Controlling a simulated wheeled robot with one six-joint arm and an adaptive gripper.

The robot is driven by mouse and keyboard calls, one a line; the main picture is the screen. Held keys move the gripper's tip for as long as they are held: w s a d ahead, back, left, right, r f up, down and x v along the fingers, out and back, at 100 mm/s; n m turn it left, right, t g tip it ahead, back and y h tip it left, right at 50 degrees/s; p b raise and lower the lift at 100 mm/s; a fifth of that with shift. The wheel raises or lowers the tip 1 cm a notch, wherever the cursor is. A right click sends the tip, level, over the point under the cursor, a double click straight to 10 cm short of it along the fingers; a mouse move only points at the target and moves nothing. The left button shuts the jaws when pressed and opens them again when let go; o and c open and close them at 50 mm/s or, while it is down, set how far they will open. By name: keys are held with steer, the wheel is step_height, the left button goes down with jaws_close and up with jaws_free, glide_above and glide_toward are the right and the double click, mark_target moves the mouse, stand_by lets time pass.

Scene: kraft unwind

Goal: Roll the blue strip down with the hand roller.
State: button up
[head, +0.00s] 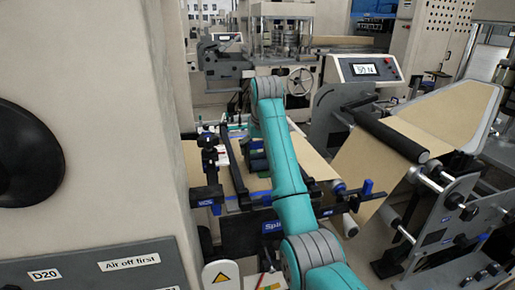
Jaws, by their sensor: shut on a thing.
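My teal arm rises through the middle of the head view and bends at a grey joint near the top. My gripper and whatever it holds are hidden behind the arm; I cannot make out its fingertips. A thin blue strip (236,197) shows across the brown kraft paper (232,180) near the front of the splice table, partly covered by the arm. I cannot make out the hand roller or whether anything touches the strip.
Dark clamp bars (233,160) with blue ends cross the table. A blue "Splice" label (272,226) is on its front. A beige cabinet (90,120) closes off the left. A display reading 50 N (364,69) and the black unwind roller (392,137) stand at right.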

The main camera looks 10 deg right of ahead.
steer(key=shift+s+f, duration=0.25)
steer(key=shift+s, duration=1.1)
steer(key=shift+w, duration=0.15)
